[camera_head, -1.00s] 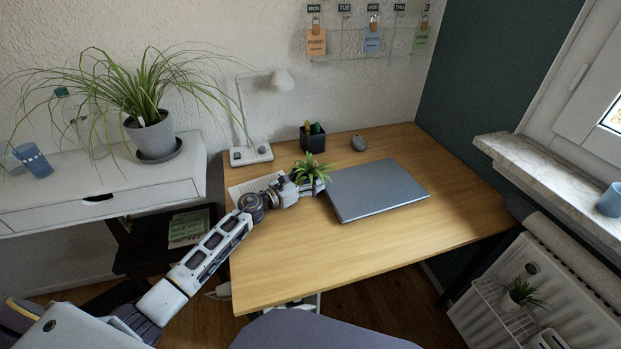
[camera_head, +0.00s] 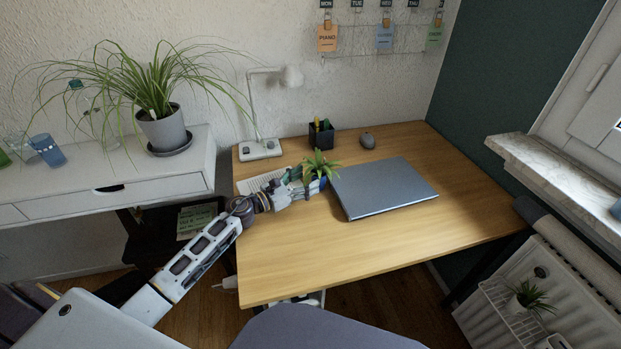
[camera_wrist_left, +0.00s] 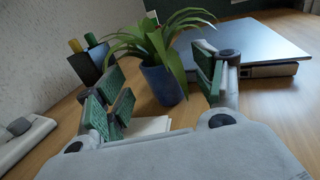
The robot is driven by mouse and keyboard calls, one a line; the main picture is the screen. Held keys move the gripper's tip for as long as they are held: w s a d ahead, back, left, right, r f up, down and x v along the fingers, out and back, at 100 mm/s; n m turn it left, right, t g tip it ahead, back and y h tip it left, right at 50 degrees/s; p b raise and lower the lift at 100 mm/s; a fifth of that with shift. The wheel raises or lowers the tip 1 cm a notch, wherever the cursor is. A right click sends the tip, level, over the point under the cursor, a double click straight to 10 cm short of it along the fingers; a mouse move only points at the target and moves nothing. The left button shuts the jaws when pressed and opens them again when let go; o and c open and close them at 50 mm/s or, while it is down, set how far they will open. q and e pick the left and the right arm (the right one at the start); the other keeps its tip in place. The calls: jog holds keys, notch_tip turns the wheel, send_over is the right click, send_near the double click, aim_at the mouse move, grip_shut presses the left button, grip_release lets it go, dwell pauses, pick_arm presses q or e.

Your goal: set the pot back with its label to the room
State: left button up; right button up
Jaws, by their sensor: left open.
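A small dark blue pot (camera_wrist_left: 163,88) with a spiky green plant (camera_head: 318,165) stands on the desk, just left of the laptop. My left gripper (camera_head: 314,184) reaches it from the left, low over the desk. In the left wrist view, the open green-padded fingers (camera_wrist_left: 160,82) stand either side of the pot, with gaps visible. No label shows on the side of the pot facing the wrist camera. In the head view, my gripper and the leaves cover much of the pot. My right gripper is not in view.
A closed laptop (camera_head: 384,187) lies right of the pot. A pen cup (camera_head: 321,136), lamp base (camera_head: 260,150) and mouse (camera_head: 367,140) are behind. White paper (camera_head: 258,184) lies left of the pot. The front desk is clear. A larger grey pot (camera_head: 165,130) stands on the left cabinet.

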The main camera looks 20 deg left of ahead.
pick_arm(q)
jog(key=shift+v, duration=2.9)
jog(key=shift+s+a, duration=0.15)
jog(key=shift+o, duration=0.4)
